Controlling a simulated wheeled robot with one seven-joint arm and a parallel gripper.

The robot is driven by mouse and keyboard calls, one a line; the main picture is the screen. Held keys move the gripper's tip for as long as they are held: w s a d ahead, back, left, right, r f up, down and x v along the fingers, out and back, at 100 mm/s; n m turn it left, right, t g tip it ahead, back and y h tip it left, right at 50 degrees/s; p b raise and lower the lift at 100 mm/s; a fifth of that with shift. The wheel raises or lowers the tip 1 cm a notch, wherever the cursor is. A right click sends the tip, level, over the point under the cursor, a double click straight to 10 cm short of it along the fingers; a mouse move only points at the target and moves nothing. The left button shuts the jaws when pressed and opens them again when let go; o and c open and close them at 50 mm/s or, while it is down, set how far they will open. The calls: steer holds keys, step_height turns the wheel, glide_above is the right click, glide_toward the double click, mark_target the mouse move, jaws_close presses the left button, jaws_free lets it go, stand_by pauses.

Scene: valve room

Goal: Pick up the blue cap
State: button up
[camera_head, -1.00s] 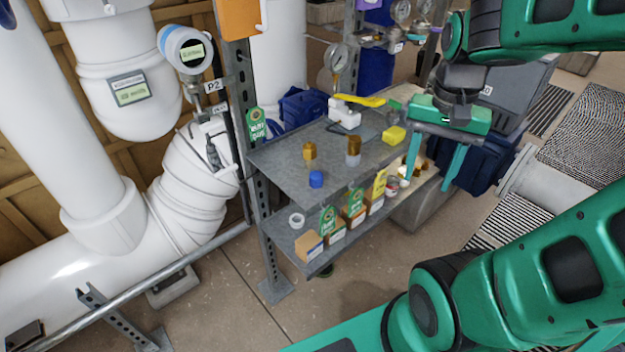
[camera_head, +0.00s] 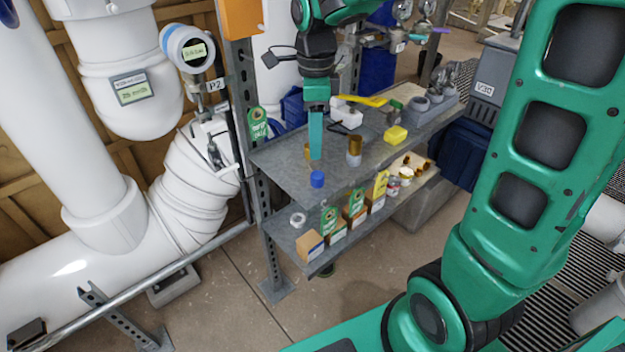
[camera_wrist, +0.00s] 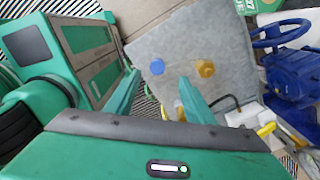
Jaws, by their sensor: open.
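The blue cap (camera_head: 317,179) is a small blue cylinder standing near the front edge of the grey upper shelf (camera_head: 285,172). My gripper (camera_head: 316,154) points down over this shelf, its fingertips just behind and above the cap in the head view. One finger hides the other there. In the wrist view my gripper (camera_wrist: 159,76) shows two green fingers spread apart with nothing between them. The blue cap (camera_wrist: 157,66) appears just beyond the fingertips, roughly midway between them. A brass fitting (camera_wrist: 205,68) stands close to the right finger; in the head view the finger partly hides it.
A brass-and-grey fitting (camera_head: 354,151) and a yellow block (camera_head: 396,135) stand to the right on the shelf. A white part (camera_head: 346,114) and yellow-handled item lie behind. Small boxes (camera_head: 310,244) sit on the lower shelf. A steel post (camera_head: 252,120) rises at left.

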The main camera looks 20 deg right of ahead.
glide_above(316, 175)
steer(key=f, duration=0.4)
steer(key=shift+w+f, duration=0.35)
steer(key=shift+s+f, duration=0.2)
steer(key=shift+f, duration=1.1)
steer(key=shift+s+f, duration=0.15)
steer(key=shift+f, duration=1.1)
steer(key=c, duration=1)
